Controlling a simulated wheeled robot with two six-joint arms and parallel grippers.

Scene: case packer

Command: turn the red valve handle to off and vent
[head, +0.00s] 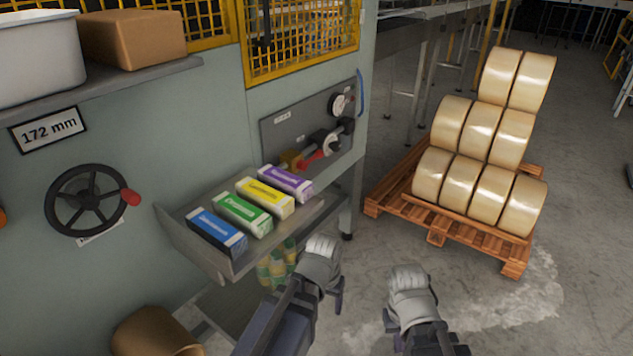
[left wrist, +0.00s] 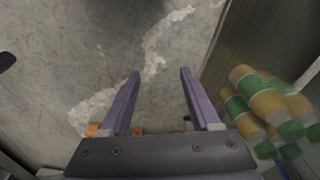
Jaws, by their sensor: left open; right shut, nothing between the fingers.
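The red valve handle (head: 311,159) sits on a yellow valve body (head: 290,159), low on the grey panel (head: 280,130) on the machine's side. The handle looks slightly tilted, running up to the right. My left gripper (head: 336,292) is below and in front of the panel, apart from the handle. In the left wrist view its two fingers (left wrist: 160,75) are spread and empty over the floor. My right gripper (head: 412,300) is further right over the floor, shut and empty, away from the panel. The valve is not seen in the left wrist view.
A tray (head: 200,250) with several coloured cartons juts out below the panel. A handwheel (head: 86,200) is at left. A pallet (head: 436,236) of tape rolls stands at right. The floor between is clear.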

